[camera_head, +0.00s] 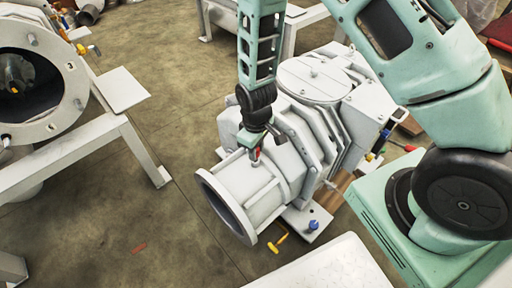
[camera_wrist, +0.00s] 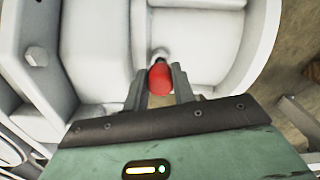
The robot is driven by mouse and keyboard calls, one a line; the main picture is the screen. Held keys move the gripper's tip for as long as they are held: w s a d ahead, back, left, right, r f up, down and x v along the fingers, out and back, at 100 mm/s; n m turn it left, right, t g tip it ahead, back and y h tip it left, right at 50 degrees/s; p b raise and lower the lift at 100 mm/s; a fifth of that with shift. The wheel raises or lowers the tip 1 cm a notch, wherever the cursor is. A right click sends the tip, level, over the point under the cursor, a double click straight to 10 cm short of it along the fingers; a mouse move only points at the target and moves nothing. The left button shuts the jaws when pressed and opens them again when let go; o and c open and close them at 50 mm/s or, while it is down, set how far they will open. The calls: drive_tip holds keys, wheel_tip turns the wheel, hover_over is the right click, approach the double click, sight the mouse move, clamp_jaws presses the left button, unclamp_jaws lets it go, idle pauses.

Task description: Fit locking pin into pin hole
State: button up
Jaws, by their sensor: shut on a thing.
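The locking pin (camera_wrist: 160,79) shows a red head between my gripper's fingers in the wrist view. My gripper (camera_wrist: 158,88) is shut on it. In the head view my gripper (camera_head: 257,156) points down over the white vacuum pump body (camera_head: 316,128), just behind its round flanged opening. A bit of the red pin (camera_head: 256,153) shows at the fingertips there. A light metal tip shows just beyond the red head in the wrist view, close to the white surface. I cannot tell which hole is the pin hole, or whether the pin is in it.
A white frame with a round open vessel (camera_head: 45,85) stands at the left. A yellow tool (camera_head: 278,243) and a blue knob (camera_head: 313,225) are by the pump's base. A white surface (camera_head: 330,268) lies at the front. Bare floor (camera_head: 110,225) is at the left front.

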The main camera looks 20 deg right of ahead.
drive_tip(key=shift+f+b, duration=0.6)
drive_tip(key=shift+f, duration=0.55)
drive_tip(key=o, duration=1.1)
drive_tip(key=shift+c, duration=0.2)
drive_tip(key=shift+r, duration=0.15)
wheel_tip(320, 180, up, 17)
drive_tip(key=p, duration=0.4)
drive_tip(key=shift+p, duration=0.4)
drive_tip(key=shift+a+r, duration=0.1)
drive_tip(key=shift+r, duration=0.05)
